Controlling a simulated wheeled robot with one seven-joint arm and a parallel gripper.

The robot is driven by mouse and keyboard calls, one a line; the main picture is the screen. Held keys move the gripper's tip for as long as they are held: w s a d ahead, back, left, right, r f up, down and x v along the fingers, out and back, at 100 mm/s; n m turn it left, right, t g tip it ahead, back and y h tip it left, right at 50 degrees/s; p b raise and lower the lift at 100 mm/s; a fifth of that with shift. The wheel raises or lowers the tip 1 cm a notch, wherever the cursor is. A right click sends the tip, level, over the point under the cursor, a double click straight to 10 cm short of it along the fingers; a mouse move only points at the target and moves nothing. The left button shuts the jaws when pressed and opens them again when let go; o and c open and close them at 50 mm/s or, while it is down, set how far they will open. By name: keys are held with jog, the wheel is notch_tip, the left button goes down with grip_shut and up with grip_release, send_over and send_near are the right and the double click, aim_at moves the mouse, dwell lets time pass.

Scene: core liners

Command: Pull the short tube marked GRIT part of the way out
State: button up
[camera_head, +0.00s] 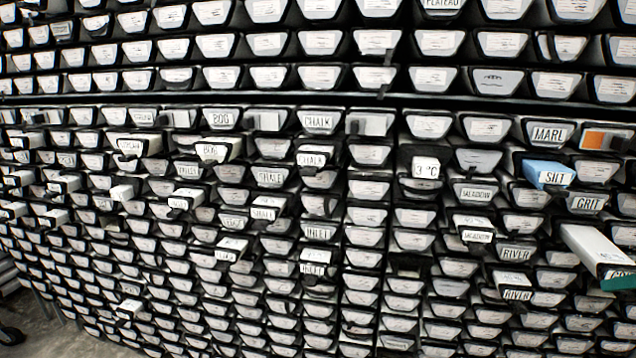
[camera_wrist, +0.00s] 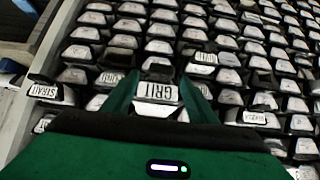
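In the wrist view, a pale tube end marked GRIT (camera_wrist: 157,93) sits in a dark surround, straight ahead of my gripper (camera_wrist: 158,104). One green finger is on each side of the label, so the gripper is open around or just in front of it. Contact with the fingers cannot be told. In the head view, a GRIT label (camera_head: 588,203) shows at the right, below the blue SILT tube (camera_head: 551,174). I cannot tell whether it is the same tube. A teal part at the right edge may be my gripper, mostly out of frame.
Densely packed rows of tube ends fill the rack. A white block (camera_head: 592,246) sticks out at the right of the head view. Tubes marked MARL (camera_head: 549,134) and RIVER (camera_head: 515,281) are nearby. In the wrist view, a STRAIT tube (camera_wrist: 43,91) is at the left.

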jog(key=v, duration=1)
jog(key=s+a+f+m+g+y, duration=0.15)
jog(key=a+f+g, duration=0.4)
jog(key=a, duration=0.75)
jog(key=s+a+f+m+g, duration=0.2)
jog(key=s+a+f, duration=0.3)
jog(key=s+a, duration=0.3)
jog(key=shift+s+a+g+y, duration=0.2)
jog(key=shift+s+g+y, duration=0.3)
jog(key=shift+g, duration=0.15)
